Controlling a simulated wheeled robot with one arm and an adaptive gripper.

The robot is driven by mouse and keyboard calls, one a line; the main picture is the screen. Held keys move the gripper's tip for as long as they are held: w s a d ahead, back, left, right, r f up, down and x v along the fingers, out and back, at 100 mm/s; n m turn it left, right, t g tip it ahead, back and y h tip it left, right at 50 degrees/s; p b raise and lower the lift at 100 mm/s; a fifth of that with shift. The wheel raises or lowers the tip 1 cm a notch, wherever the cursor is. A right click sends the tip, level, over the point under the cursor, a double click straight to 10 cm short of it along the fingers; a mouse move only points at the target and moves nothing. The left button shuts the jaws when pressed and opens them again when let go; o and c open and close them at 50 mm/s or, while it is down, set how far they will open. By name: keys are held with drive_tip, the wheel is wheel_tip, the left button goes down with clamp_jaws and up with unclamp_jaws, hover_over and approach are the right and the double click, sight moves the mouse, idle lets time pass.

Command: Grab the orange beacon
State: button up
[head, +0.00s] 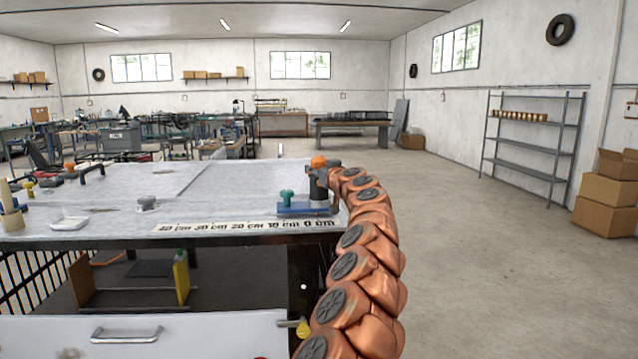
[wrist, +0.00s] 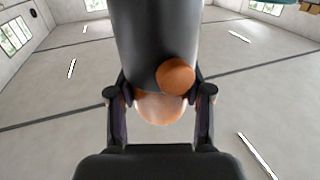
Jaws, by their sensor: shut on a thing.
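In the wrist view, the beacon's orange rounded end (wrist: 158,108) and a small orange disc sit against a thick dark cylinder (wrist: 155,40). The two dark fingers of my gripper (wrist: 159,92) stand on either side and are shut on it. The exact contact surfaces are partly hidden.
The workbench (head: 225,180) carries a printed centimetre scale (head: 240,227), a teal knob (head: 286,197), a grey knob (head: 147,204) and a white dish (head: 69,223). A drawer front (head: 180,335) is below. The floor to the right is open up to metal shelves (head: 530,140) and cardboard boxes (head: 605,205).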

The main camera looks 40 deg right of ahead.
drive_tip(key=shift+c, duration=0.8)
drive_tip(key=shift+r, duration=0.15)
